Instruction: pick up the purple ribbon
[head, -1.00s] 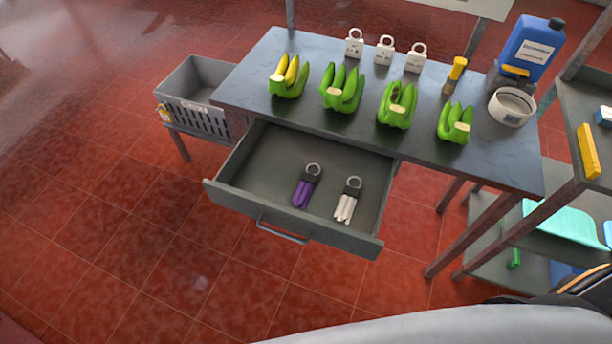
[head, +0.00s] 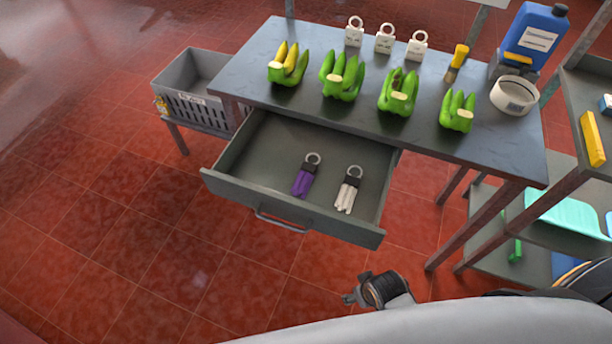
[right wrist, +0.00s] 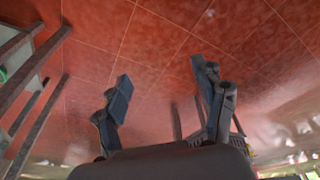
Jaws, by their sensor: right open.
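The purple ribbon (head: 303,182) lies in the open drawer (head: 255,165), with a dark band and a pale ring at its upper end. A white ribbon (head: 347,194) with a similar ring lies to its right, apart from it. My right gripper (head: 352,296) shows at the bottom of the head view, in front of the drawer and below its right front corner. No ribbon shows in that view. My left gripper is not in view.
A grey crate (head: 195,95) stands left. A shelf (head: 590,120) is at right. Floor before the drawer is clear.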

